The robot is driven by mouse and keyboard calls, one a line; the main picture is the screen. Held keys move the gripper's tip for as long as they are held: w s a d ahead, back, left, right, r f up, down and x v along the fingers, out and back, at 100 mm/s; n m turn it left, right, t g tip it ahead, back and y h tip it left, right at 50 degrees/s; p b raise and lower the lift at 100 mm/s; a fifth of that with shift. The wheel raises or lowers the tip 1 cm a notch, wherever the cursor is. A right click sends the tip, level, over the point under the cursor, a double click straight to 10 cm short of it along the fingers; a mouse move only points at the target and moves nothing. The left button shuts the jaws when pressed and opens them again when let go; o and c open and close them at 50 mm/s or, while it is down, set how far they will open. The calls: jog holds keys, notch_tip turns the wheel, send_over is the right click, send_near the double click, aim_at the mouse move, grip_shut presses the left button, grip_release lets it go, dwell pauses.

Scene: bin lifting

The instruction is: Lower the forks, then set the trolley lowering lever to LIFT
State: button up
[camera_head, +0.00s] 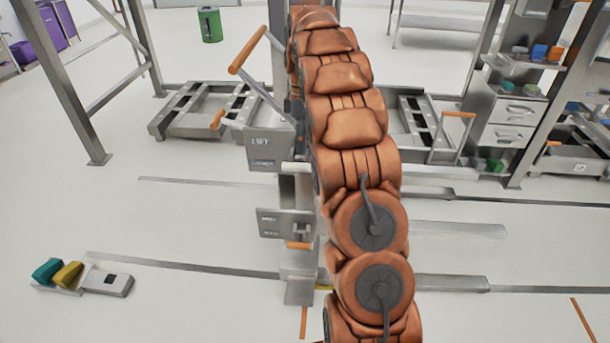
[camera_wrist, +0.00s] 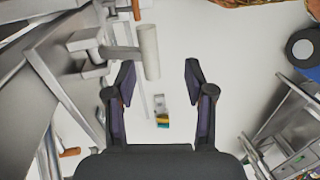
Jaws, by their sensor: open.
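The trolley stands mid-picture in the head view, partly hidden by my orange arm. Its grey box (camera_head: 268,150) carries a LIFT label above a second, hard-to-read label. A pale cylindrical grip (camera_head: 295,167) sticks out beside the box. A pale grip (camera_wrist: 149,50), likely the same one, shows in the wrist view on a grey bracket. My gripper (camera_wrist: 160,78) is open and empty, with the grip ahead of the left finger and not between the pads. Long flat grey bars (camera_head: 190,266) lie low at the floor; I cannot tell whether they are the forks.
A lower plate (camera_head: 285,222) with an orange pedal (camera_head: 299,245) is below the box. An orange-tipped bar (camera_head: 247,50) rises above it. A tray (camera_head: 108,283) with coloured blocks lies front left. A rack post (camera_head: 75,90) stands left and drawers (camera_head: 510,115) right.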

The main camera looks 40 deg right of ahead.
aim_at(305, 168)
jog(key=shift+s+d+f, duration=0.1)
jog(key=shift+s+f, duration=0.05)
jog(key=shift+f, duration=2.15)
jog(key=shift+s+d+f, duration=0.1)
jog(key=shift+f, duration=2.15)
jog(key=shift+c, duration=0.5)
grip_shut()
